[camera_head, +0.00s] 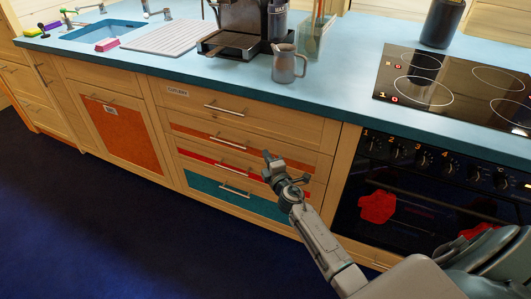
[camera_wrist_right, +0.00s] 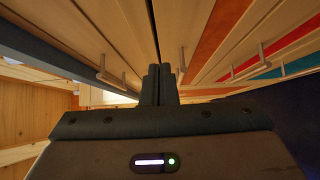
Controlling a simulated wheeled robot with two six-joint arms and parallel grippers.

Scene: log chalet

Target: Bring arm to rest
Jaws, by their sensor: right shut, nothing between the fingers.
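My right gripper (camera_head: 268,158) is in front of the drawer stack in the head view, its arm coming in from the lower right. It is shut and holds nothing. In the right wrist view its two dark fingers (camera_wrist_right: 158,84) are together, with drawer fronts beyond them. My left gripper does not show in the head view.
Drawers (camera_head: 228,137) with bar handles stand behind the gripper. The oven (camera_head: 425,195) is to the right, under a cooktop (camera_head: 420,90). A metal pitcher (camera_head: 287,66) and coffee machine (camera_head: 238,25) stand on the blue counter (camera_head: 335,75). The dark floor (camera_head: 95,220) is clear.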

